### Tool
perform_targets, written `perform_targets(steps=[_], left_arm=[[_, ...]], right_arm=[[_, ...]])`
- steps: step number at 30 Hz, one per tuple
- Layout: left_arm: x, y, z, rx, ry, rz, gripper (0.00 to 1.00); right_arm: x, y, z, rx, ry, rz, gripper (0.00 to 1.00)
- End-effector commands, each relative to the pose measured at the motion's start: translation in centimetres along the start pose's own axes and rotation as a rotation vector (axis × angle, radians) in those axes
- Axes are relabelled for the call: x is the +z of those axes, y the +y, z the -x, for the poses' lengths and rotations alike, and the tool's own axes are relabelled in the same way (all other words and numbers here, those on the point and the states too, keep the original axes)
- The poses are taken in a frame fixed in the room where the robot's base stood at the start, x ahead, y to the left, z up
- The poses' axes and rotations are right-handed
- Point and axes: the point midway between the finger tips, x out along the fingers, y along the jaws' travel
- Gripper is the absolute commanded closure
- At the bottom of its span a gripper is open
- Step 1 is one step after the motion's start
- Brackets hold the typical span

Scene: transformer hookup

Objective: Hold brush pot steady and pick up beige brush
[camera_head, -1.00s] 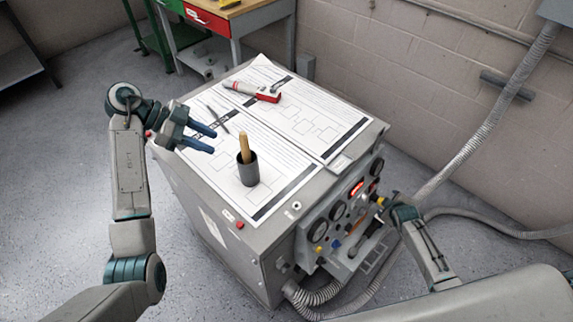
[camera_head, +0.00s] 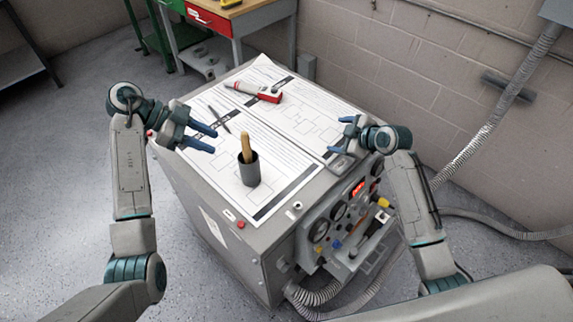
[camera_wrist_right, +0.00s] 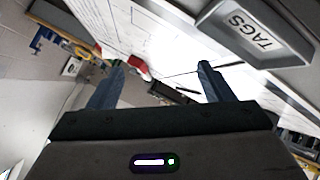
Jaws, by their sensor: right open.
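The dark grey brush pot (camera_head: 249,171) stands upright on the papers on top of the transformer cabinet. The beige brush (camera_head: 245,147) stands in it, its handle sticking up. My left gripper (camera_head: 212,141) is open and empty, up and to the left of the pot, apart from it. My right gripper (camera_head: 343,133) is open and empty at the right side of the cabinet top, to the right of the pot. In the right wrist view its two blue fingers (camera_wrist_right: 160,80) are spread with nothing between them. I cannot make out the pot or brush in that view.
A red and white tool (camera_head: 262,93) and a dark pen (camera_head: 218,119) lie on the papers. A tray marked TAGS (camera_wrist_right: 256,32) is close to my right gripper. Gauges and knobs (camera_head: 345,215) line the cabinet's front. A workbench (camera_head: 235,15) stands behind.

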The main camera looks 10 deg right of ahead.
Motion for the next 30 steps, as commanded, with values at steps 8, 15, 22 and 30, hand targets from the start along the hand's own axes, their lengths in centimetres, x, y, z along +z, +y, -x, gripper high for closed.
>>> perform_targets(steps=[8,15,22,30], left_arm=[[0.0,0.0,0.0,0.0,0.0,0.0,0.64],[0.0,0.0,0.0,0.0,0.0,0.0,0.64],[0.0,0.0,0.0,0.0,0.0,0.0,0.64],[0.0,0.0,0.0,0.0,0.0,0.0,0.64]], right_arm=[[-9.7,-11.1,0.4,-0.345,0.274,-0.244,0.26],[-13.8,-14.8,1.9,-0.491,0.39,-0.318,0.26],[-15.2,-16.0,0.5,-0.507,0.405,-0.327,0.26],[-17.3,-17.9,-3.5,-0.506,0.403,-0.327,0.26]])
